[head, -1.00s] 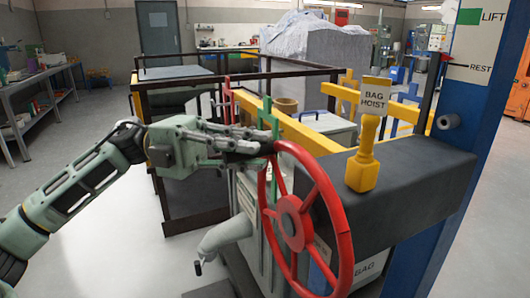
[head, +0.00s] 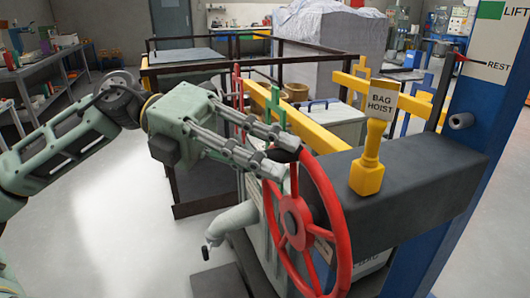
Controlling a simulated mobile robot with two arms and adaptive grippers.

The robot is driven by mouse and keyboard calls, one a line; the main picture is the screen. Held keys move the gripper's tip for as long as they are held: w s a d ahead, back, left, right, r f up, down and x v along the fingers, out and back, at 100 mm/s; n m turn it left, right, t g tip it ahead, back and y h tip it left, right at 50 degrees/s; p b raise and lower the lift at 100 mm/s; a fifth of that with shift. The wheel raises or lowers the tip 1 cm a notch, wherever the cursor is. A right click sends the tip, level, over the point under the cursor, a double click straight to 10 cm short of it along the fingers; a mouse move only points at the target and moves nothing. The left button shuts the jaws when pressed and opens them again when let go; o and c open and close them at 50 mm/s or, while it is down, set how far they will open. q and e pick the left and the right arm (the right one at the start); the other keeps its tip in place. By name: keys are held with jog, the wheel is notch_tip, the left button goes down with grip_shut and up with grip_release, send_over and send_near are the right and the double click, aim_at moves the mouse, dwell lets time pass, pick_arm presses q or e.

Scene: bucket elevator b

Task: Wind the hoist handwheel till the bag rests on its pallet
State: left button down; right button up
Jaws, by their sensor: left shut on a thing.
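The red hoist handwheel (head: 333,205) stands upright on the side of the dark machine housing, with its hub and spokes facing me. My left gripper (head: 284,161) is shut on the wheel near the top of its rim, by a dark knob (head: 288,143). The fingers hide part of the grip. A yellow post carries the "BAG HOIST" sign (head: 383,101). On the blue column (head: 478,105) are a green "LIFT" mark (head: 491,10) and a black "REST" line (head: 477,63), with a red pointer (head: 459,58) near the latter. I cannot make out the bag or its pallet. My right gripper is not in view.
A dark railing (head: 205,62) and yellow beams (head: 310,134) stand behind the wheel. A grey pipe with a small crank (head: 228,225) juts out at lower left of the wheel. A shelf bench (head: 35,72) is at far left. The floor between is clear.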

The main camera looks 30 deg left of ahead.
pick_arm(q)
jog(key=shift+s+r, duration=0.1)
jog(key=c, duration=1.6)
grip_release()
jog(key=shift+s+d, duration=0.1)
jog(key=shift+d, duration=0.05)
jog(key=shift+a, duration=0.2)
jog(key=shift+a, duration=0.55)
jog(key=v, duration=1)
jog(key=shift+a+r, duration=0.2)
jog(key=shift+a, duration=0.1)
